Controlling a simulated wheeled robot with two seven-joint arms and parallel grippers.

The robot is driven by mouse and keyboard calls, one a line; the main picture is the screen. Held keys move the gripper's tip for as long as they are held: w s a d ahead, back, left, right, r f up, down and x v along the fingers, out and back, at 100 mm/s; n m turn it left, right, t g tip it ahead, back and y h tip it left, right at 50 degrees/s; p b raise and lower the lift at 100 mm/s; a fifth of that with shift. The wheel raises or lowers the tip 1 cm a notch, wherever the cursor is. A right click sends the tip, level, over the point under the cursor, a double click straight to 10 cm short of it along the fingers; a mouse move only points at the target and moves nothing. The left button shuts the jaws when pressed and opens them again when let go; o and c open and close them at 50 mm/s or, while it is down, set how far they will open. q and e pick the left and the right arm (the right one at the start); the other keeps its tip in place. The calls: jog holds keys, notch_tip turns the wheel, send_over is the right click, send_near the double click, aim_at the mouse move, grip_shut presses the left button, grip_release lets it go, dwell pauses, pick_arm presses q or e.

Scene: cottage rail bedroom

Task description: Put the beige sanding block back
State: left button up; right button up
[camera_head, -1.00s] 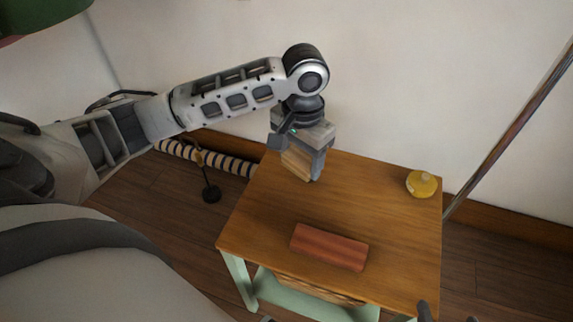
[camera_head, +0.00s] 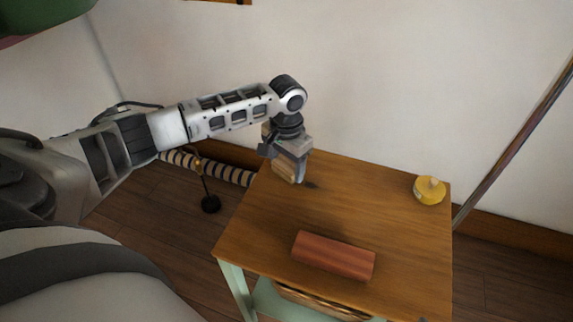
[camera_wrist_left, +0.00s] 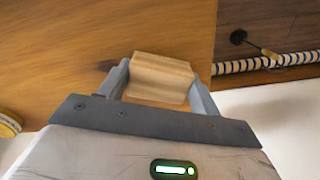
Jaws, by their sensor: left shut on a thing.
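The beige sanding block (camera_wrist_left: 160,78) is between the two fingers of my left gripper (camera_wrist_left: 160,85) in the left wrist view. In the head view my left gripper (camera_head: 290,167) is shut on the beige block (camera_head: 284,172) over the back left part of the wooden table (camera_head: 370,220). The block appears slightly above the tabletop, with a dark shadow to its right. I cannot tell the exact gap. My right gripper is not clearly seen.
A reddish block (camera_head: 333,255) lies near the table's front edge. A yellow round object (camera_head: 429,190) sits at the back right. The middle of the tabletop is clear. A striped roll (camera_head: 228,171) and a black-based stand (camera_head: 210,204) are on the floor to the left.

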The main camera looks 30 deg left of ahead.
aim_at(287, 164)
pick_arm(q)
jog(key=o, duration=1)
jog(key=shift+c, duration=0.2)
jog(key=shift+r, duration=0.35)
notch_tip(287, 164, up, 12)
jog(key=p, duration=0.2)
jog(key=shift+f+p, duration=0.25)
jog(key=shift+p, duration=0.1)
